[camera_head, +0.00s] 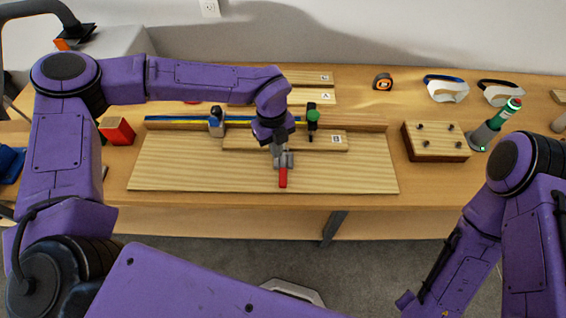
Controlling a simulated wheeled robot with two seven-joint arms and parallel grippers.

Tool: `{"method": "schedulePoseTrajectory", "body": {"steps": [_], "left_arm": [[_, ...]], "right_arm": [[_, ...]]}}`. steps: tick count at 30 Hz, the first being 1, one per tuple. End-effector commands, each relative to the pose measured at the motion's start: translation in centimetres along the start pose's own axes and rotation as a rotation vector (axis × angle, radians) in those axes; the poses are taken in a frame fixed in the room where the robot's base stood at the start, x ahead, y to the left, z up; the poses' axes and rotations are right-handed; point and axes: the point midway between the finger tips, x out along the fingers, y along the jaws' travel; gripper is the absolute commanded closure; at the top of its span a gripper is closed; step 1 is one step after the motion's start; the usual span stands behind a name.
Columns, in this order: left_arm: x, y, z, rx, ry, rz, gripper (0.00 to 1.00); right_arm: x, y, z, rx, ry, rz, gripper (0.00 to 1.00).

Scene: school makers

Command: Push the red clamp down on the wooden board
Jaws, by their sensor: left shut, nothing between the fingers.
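The red clamp handle (283,178) shows over the front half of the wooden board (190,165), pointing toward the front edge. My left gripper (281,160) is shut and sits right above or at the back end of the red handle; I cannot tell whether they touch. The clamp's base is hidden behind my gripper and wrist. A smaller wooden piece (243,143) lies on the board behind the gripper. My right arm is at the lower right, and its gripper is not clearly visible.
A red box (117,131) stands left.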

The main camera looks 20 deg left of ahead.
Motion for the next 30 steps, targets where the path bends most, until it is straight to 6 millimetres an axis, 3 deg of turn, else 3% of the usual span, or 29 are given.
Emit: {"method": "schedulePoseTrajectory", "body": {"steps": [6,12,30], "left_arm": [[-4.7,0.0,0.1,-0.002,-0.003,-0.004,1.00],[-7.7,0.1,0.1,-0.001,-0.001,-0.001,1.00],[-8.3,0.1,0.0,-0.001,0.000,0.000,1.00]], "right_arm": [[1.5,-0.1,0.6,0.000,0.000,0.000,1.00],[2.0,-0.2,0.8,0.000,0.000,0.000,1.00],[2.0,-0.2,0.8,0.000,0.000,0.000,1.00]]}}
